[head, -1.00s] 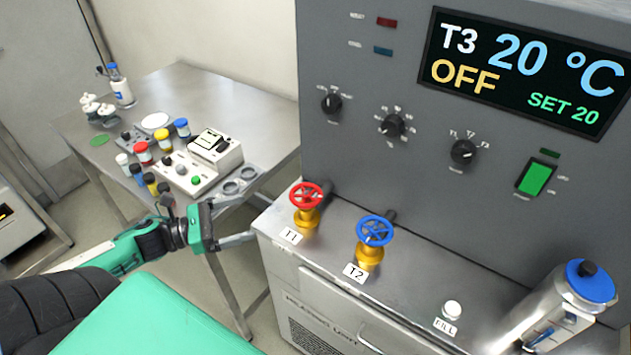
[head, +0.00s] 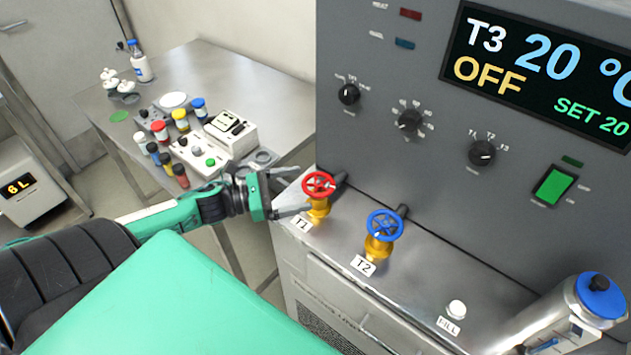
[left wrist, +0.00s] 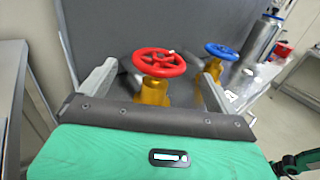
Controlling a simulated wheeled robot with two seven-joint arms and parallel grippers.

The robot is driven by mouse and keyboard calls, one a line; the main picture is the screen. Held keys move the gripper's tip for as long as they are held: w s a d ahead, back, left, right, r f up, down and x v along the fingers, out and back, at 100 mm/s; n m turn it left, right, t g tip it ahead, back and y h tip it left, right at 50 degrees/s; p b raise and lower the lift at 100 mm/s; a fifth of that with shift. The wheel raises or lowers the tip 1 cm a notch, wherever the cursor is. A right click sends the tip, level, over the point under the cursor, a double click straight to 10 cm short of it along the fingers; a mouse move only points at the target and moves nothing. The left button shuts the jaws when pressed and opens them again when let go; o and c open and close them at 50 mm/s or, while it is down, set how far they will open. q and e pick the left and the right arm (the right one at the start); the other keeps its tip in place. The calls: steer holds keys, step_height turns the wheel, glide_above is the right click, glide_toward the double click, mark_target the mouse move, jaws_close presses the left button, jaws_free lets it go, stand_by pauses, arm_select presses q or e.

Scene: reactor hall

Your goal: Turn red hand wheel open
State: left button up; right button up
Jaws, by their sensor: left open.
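The red hand wheel (head: 319,185) sits on a brass valve on the steel ledge, behind the T1 label (head: 301,224). In the left wrist view the red wheel (left wrist: 159,63) lies ahead, between the two fingers. My left gripper (head: 290,191) is open and empty, just left of the red wheel, its fingers pointing toward it. In the left wrist view the gripper (left wrist: 158,80) shows its two fingers spread wide, apart from the wheel.
A blue hand wheel (head: 385,226) stands close to the right, by the T2 label (head: 363,266). The grey control panel (head: 400,180) rises behind. A blue-capped steel cylinder (head: 578,310) stands far right. A side table (head: 240,70) with several bottles and jars is at left.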

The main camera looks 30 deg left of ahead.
mark_target(316, 183)
arm_select(q)
steer(key=shift+p+x, duration=0.7)
steer(key=shift+x, duration=2)
steer(key=c, duration=1)
